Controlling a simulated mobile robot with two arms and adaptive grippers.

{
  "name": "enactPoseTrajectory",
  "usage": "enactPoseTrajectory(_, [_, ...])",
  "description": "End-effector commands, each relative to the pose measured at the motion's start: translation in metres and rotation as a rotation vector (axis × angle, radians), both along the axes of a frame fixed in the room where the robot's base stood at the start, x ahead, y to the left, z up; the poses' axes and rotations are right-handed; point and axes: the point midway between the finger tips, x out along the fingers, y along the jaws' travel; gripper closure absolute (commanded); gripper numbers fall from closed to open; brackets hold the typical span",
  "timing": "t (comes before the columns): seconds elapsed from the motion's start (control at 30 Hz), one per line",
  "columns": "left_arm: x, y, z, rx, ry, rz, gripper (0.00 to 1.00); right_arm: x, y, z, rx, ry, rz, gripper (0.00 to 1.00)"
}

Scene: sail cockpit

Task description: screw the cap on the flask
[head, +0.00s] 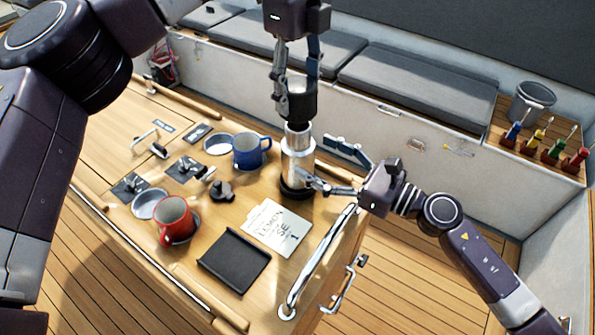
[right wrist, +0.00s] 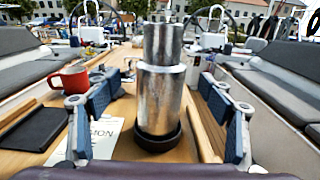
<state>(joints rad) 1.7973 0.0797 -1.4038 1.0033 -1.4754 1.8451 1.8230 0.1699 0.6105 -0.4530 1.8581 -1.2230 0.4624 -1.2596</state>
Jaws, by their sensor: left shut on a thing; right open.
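The silver flask (head: 297,162) stands upright in a dark base ring (head: 296,190) near the table's back right edge. It also stands upright in the right wrist view (right wrist: 160,95), its lower body wider than its upper part. My left gripper (head: 297,88) is above the flask, shut on a black cap (head: 301,105). The cap is over the flask's top in the head view; whether they touch I cannot tell. My right gripper (head: 318,160) is open, coming from the right. Its fingers lie either side of the flask in the right wrist view (right wrist: 155,118).
A blue mug (head: 250,151), a red mug (head: 173,222), a black knob-like piece (head: 221,190), a paper card (head: 277,229) and a black tray (head: 234,262) lie left of or in front of the flask. A metal rail (head: 318,262) runs along the table's right edge.

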Motion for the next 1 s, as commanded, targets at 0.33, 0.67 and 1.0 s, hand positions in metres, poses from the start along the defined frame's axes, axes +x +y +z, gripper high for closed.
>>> enactPoseTrajectory(0.33, [0.000, 0.000, 0.000, 0.000, 0.000, -0.001, 0.72, 0.026, 0.038, 0.000, 0.000, 0.000, 0.000, 0.26])
enactPoseTrajectory(0.67, [0.000, 0.000, 0.000, 0.000, 0.000, 0.000, 0.72, 0.029, 0.042, -0.001, 0.000, 0.001, -0.001, 0.26])
enactPoseTrajectory(1.0, [0.000, 0.000, 0.000, 0.000, 0.000, 0.000, 0.72, 0.028, 0.042, -0.001, -0.001, 0.001, 0.000, 0.57])
